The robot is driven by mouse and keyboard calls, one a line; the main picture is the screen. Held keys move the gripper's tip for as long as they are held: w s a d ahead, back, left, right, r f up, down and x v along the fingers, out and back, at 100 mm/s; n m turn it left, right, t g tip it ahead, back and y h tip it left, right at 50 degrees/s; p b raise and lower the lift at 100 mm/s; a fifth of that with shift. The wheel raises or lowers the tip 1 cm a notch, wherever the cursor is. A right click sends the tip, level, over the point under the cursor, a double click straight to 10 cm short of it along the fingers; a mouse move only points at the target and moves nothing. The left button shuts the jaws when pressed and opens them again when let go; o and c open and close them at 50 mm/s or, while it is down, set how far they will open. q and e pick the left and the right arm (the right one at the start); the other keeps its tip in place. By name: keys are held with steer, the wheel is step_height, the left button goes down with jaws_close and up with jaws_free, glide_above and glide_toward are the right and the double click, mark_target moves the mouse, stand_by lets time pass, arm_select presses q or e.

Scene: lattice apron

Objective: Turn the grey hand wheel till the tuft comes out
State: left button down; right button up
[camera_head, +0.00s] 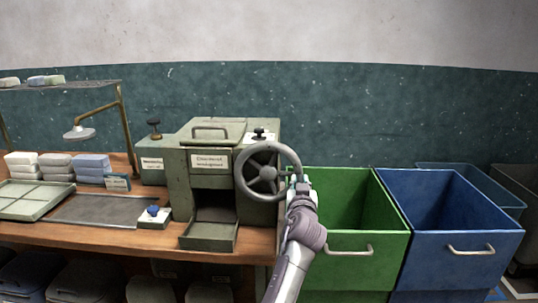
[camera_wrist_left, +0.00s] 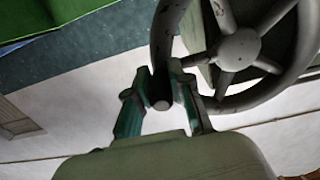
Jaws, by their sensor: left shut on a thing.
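The grey hand wheel (camera_head: 267,173) is on the right front of a green-grey machine (camera_head: 205,165). My left gripper (camera_head: 299,183) is at the right side of the wheel. In the left wrist view, the wheel's hub and spokes (camera_wrist_left: 240,48) are at the upper right. There my left gripper's fingers (camera_wrist_left: 165,85) are closed around a grey rounded part at the wheel's rim; whether it is the rim or a handle peg I cannot tell. The machine's lower opening is dark, and the open tray (camera_head: 208,236) below it looks empty. No tuft is visible. My right gripper is not in view.
A green bin (camera_head: 350,240) and a blue bin (camera_head: 455,240) stand right of the machine, close to my left arm.

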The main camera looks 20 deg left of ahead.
mark_target(285, 195)
arm_select(q)
steer(key=shift+f, duration=0.2)
steer(key=f+b, duration=0.1)
steer(key=a+f+b, duration=0.1)
steer(key=f, duration=0.1)
steer(key=shift+s+f, duration=0.15)
steer(key=shift+f, duration=0.15)
steer(key=shift+a+b, duration=0.1)
steer(key=shift+b, duration=0.2)
steer(key=f, duration=0.1)
steer(key=a, duration=0.1)
steer(key=a+f+b, duration=0.1)
steer(key=shift+s+f, duration=0.25)
steer(key=shift+f, duration=0.1)
steer(key=shift+a+r, duration=0.1)
steer(key=shift+a, duration=0.15)
